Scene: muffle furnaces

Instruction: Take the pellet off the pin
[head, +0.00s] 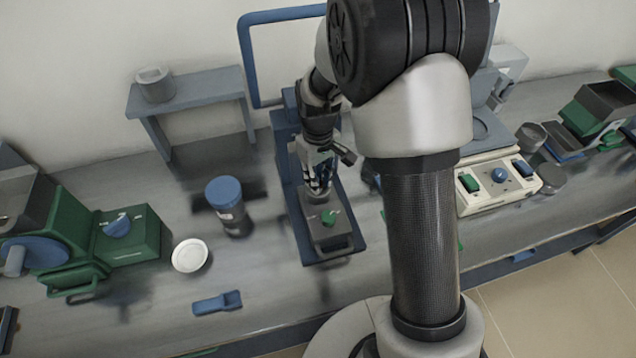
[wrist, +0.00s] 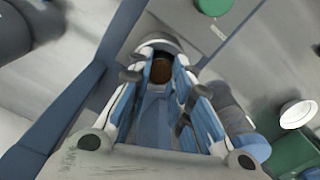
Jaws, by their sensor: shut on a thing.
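My gripper (head: 319,188) reaches down over a grey unit with a green knob (head: 328,217), which stands on a blue base (head: 328,258). In the wrist view my gripper (wrist: 159,66) has its two fingers closed in on a small dark brown piece, which looks like the pellet (wrist: 161,64). A pale rounded rim (wrist: 160,43) shows just beyond the fingertips. The pin is hidden, so I cannot tell whether the pellet still touches it. The pellet cannot be made out in the head view.
A blue-lidded jar (head: 228,205) and a white dish (head: 190,255) stand left of the unit. A blue tool (head: 217,302) lies near the front. A green device (head: 128,235) is farther left, and a cream control box (head: 500,183) is at right.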

